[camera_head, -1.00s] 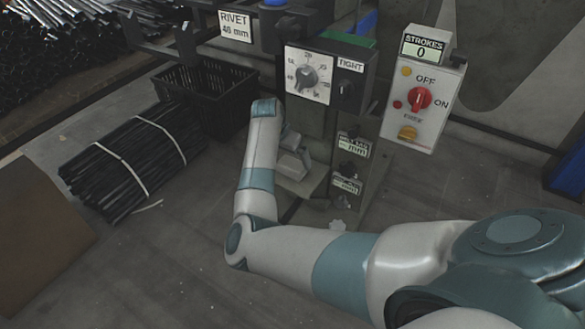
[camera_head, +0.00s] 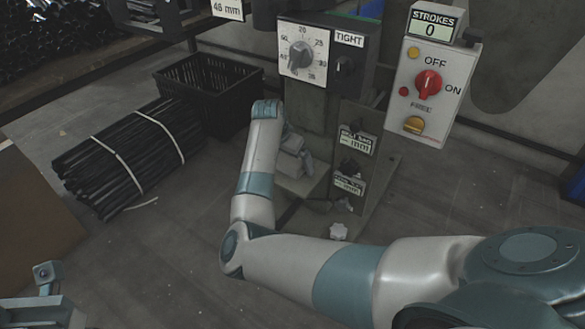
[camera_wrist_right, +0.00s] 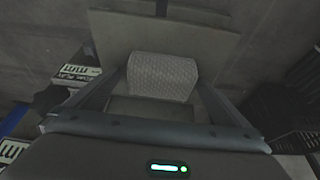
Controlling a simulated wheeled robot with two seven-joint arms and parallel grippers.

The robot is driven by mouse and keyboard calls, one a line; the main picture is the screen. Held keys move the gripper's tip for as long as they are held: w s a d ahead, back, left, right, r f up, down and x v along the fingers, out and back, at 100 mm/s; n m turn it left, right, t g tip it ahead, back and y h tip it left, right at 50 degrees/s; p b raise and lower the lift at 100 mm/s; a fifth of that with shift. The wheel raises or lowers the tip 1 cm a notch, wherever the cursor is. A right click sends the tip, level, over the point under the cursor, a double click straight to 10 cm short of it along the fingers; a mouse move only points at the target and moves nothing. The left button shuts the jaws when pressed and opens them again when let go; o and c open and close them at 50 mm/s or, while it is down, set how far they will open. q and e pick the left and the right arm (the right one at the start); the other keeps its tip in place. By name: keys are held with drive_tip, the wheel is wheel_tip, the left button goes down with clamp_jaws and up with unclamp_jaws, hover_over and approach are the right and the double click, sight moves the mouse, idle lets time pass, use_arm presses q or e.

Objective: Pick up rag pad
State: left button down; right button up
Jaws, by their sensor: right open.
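The rag pad (camera_wrist_right: 163,74) is a pale grey block with a quilted texture. In the right wrist view it lies on a flat grey plate (camera_wrist_right: 112,30), between and slightly beyond the fingertips of my right gripper (camera_wrist_right: 160,92). The gripper is open, with a finger to either side of the pad; contact cannot be told. In the head view my right arm reaches down to the press's low ledge (camera_head: 306,186), and its forearm hides part of the gripper and pad. Part of my left gripper (camera_head: 46,288) shows at the lower left; its jaws are unclear.
The press carries a dial box (camera_head: 303,55), two small labelled panels (camera_head: 357,143) and a strokes control box (camera_head: 424,95) with a red knob. A black basket (camera_head: 207,95) and a strapped bundle of black rods (camera_head: 130,160) are at left. Bare floor lies in front.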

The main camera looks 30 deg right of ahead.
idle(0.5)
drive_tip(key=c, duration=1.2)
